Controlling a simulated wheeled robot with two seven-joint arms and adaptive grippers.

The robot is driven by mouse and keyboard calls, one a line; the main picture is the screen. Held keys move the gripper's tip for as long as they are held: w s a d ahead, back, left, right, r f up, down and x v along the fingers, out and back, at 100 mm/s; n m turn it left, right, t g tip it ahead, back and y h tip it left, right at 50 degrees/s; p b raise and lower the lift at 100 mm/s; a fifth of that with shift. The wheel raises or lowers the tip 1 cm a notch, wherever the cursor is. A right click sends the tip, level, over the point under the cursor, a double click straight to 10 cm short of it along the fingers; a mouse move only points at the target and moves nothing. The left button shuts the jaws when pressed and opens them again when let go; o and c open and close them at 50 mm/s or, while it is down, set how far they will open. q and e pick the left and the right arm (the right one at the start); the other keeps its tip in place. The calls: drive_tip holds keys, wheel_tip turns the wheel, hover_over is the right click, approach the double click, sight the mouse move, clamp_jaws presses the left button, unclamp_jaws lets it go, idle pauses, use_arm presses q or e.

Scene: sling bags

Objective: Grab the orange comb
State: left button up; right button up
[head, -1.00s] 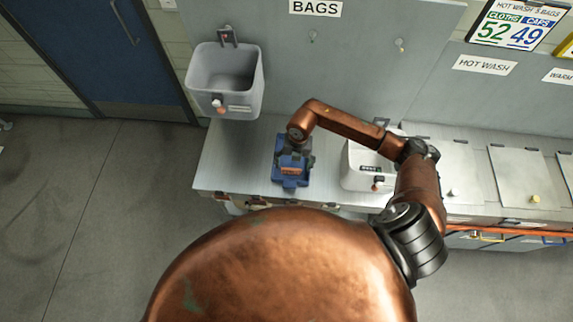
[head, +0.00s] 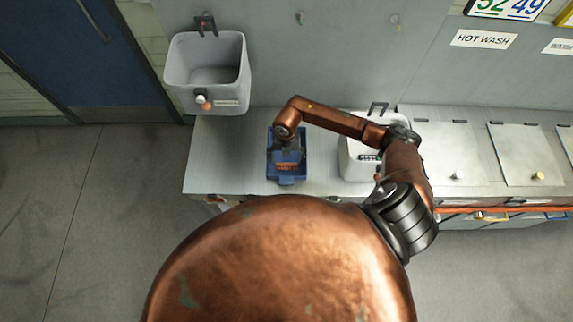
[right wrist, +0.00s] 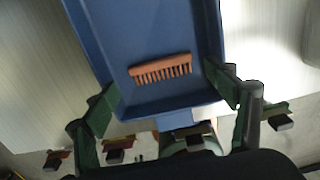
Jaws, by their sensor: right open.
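The orange comb (right wrist: 160,68) lies in a blue tray (right wrist: 155,110), near the tray's near end, teeth toward the bottom of the right wrist view. My right gripper (right wrist: 161,80) is open above the tray. In the right wrist view its fingers are on both sides of the comb, and I see no contact. The height of the fingertips above the comb is hard to tell. My left gripper is not in view.
A grey bin (head: 208,72) hangs on the wall at the upper left. A white bin (head: 356,160) stands right of the tray, close to my right forearm. Lidded metal compartments (head: 445,150) continue to the right. The counter left of the tray (head: 225,160) is clear.

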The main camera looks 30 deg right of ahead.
sight(287, 165)
drive_tip(key=shift+s+f+p, duration=0.1)
drive_tip(key=shift+f+p, duration=0.35)
drive_tip(key=shift+f, duration=1.5)
drive_tip(key=shift+c, duration=0.4)
drive_tip(key=c, duration=0.5)
drive_tip(key=shift+r, duration=0.15)
drive_tip(key=shift+c, duration=0.2)
